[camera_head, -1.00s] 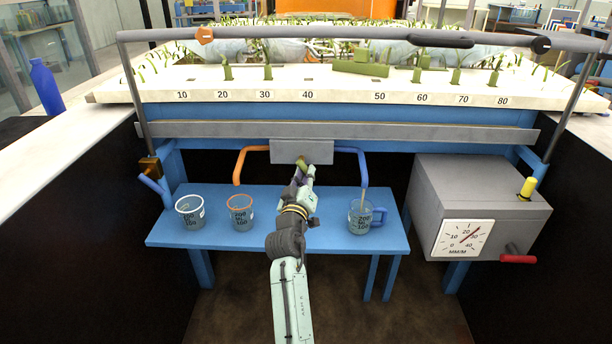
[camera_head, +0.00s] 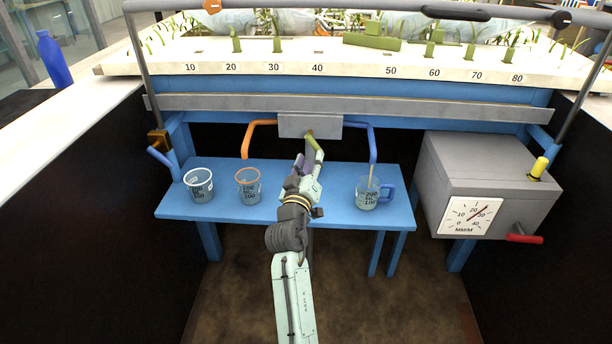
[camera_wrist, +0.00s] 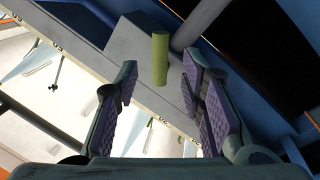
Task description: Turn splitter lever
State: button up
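The splitter lever (camera_head: 315,144) is a yellow-green rod on the front of a grey box (camera_head: 296,125) below the flume. It slants down to the right in the head view. In the wrist view the lever (camera_wrist: 160,58) shows as a green cylinder, in line with the gap between my fingers and apart from both pads. My gripper (camera_head: 308,164) is just below the lever. The wrist view shows my gripper (camera_wrist: 160,85) open and empty, with purple pads. An orange pipe (camera_head: 247,138) leaves the box on the left and a blue pipe (camera_head: 373,143) on the right.
A blue bench (camera_head: 335,213) below holds a white-rimmed beaker (camera_head: 199,187), an orange-rimmed beaker (camera_head: 248,187) and a blue-handled beaker (camera_head: 369,193) under the blue pipe. A grey dial box (camera_head: 490,180) with a red handle (camera_head: 524,239) stands right. A grey rail (camera_head: 330,32) crosses above.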

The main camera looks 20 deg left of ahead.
jog(key=s, duration=0.6)
jog(key=shift+s+d+f, duration=0.35)
jog(key=shift+d+f, duration=0.05)
